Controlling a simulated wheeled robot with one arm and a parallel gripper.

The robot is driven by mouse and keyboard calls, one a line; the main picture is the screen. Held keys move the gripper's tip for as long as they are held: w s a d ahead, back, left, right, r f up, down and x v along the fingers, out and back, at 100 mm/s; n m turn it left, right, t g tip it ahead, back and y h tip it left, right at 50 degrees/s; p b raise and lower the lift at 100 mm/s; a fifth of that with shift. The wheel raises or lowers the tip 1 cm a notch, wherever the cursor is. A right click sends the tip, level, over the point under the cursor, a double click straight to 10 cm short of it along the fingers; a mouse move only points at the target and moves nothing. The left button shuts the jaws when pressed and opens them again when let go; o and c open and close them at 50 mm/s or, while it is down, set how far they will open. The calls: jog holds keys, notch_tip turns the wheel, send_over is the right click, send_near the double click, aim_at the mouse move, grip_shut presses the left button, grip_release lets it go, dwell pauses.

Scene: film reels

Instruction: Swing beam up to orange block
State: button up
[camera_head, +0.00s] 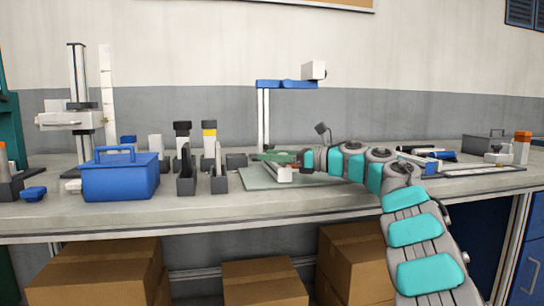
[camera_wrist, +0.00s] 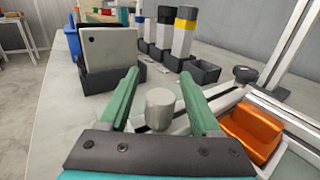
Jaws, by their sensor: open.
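In the wrist view my gripper (camera_wrist: 160,82) is open, its two green fingers on either side of a pale grey cylindrical knob (camera_wrist: 160,108). I see gaps between the knob and both fingers. A pale metal beam (camera_wrist: 207,118) runs from near the knob up and right towards a dark round knob (camera_wrist: 246,74). The orange block (camera_wrist: 252,128) is right of the beam, apart from my right finger. In the head view my gripper (camera_head: 262,156) is low over the bench, in front of the upright stand with a blue top (camera_head: 285,84). The beam's near end is partly hidden by my gripper.
Dark holders with tall capped blocks (camera_wrist: 183,35) stand ahead. A dark holder with a pale square plate (camera_wrist: 110,50) is ahead left. A blue caddy (camera_head: 120,178) stands on the bench (camera_head: 215,205) at the left. The stand's posts (camera_head: 262,120) rise close to my gripper.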

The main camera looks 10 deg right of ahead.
jog(key=b+v, duration=0.1)
jog(key=v, duration=0.6)
jog(key=shift+s+d, duration=0.25)
jog(key=shift+d, duration=0.05)
